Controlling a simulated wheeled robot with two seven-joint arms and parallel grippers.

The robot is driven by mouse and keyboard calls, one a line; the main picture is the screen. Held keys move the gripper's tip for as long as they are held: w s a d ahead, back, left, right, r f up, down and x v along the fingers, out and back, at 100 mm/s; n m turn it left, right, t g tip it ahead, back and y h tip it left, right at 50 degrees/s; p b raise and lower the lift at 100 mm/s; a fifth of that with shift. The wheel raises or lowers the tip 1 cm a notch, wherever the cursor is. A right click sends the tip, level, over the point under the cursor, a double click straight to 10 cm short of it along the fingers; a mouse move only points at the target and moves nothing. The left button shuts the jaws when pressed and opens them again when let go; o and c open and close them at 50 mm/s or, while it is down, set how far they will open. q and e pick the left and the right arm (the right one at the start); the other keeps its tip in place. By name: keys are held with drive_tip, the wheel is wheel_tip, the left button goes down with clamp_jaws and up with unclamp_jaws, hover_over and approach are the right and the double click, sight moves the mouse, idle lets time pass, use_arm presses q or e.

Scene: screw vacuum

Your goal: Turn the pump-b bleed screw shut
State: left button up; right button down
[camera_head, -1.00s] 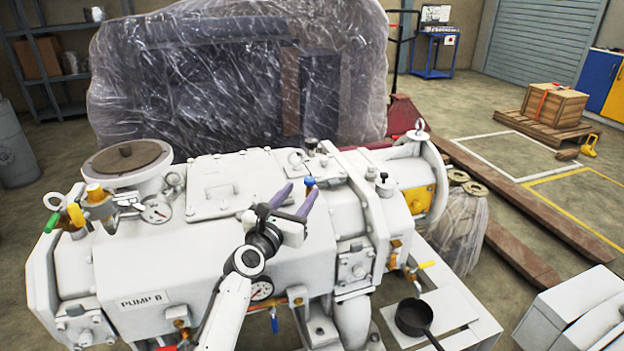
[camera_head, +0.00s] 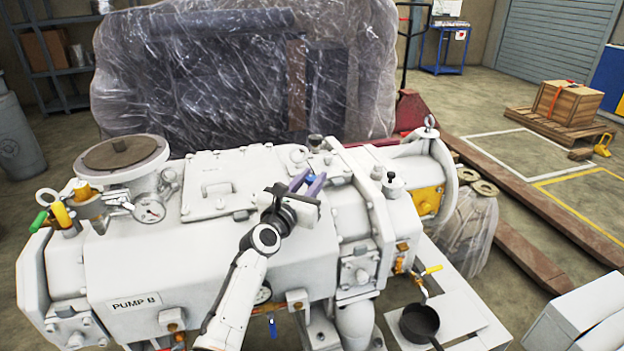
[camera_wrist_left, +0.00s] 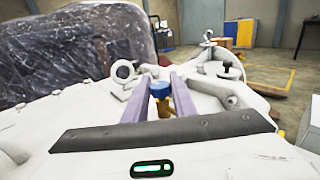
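Pump B (camera_head: 215,265) is a large white machine across the middle of the head view, with a PUMP B label (camera_head: 134,302) at its lower left. My left gripper (camera_head: 310,177) reaches over the pump's top with purple fingers. The bleed screw, a blue knob (camera_wrist_left: 160,90) on a brass body (camera_wrist_left: 162,106), shows between the two fingers in the left wrist view. The fingers stand apart on either side of the knob, very close to it; whether they touch it is unclear. In the head view the fingers mostly hide the screw. My right gripper is not in view.
An eyebolt (camera_head: 430,122) and a capped fitting (camera_head: 392,185) rise right of the screw. A gauge (camera_head: 150,210) and green and yellow valve handles are at left. A dark pan (camera_head: 419,322) sits at lower right. Plastic-wrapped equipment (camera_head: 240,75) stands behind.

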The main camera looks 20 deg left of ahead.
use_arm(q)
drive_tip(key=shift+f, duration=0.1)
drive_tip(key=shift+c, duration=0.2)
drive_tip(key=m+h+b, duration=0.1)
drive_tip(key=b, duration=0.1)
drive_tip(key=m+g+h+b, duration=0.1)
drive_tip(key=h+b, duration=0.1)
drive_tip(key=m+h+b, duration=0.1)
drive_tip(key=h+b, duration=0.1)
drive_tip(key=shift+a+f, duration=0.15)
drive_tip(key=shift+f, duration=0.1)
drive_tip(key=shift+m+g+h+b, duration=0.3)
drive_tip(key=shift+m+h+b, duration=0.1)
drive_tip(key=shift+b, duration=0.25)
drive_tip(key=shift+r+m+g+h+b, duration=0.25)
drive_tip(key=shift+m+g+h+b, duration=0.2)
drive_tip(key=shift+h, duration=0.25)
drive_tip(key=shift+d+r, duration=0.1)
drive_tip(key=shift+d, duration=0.1)
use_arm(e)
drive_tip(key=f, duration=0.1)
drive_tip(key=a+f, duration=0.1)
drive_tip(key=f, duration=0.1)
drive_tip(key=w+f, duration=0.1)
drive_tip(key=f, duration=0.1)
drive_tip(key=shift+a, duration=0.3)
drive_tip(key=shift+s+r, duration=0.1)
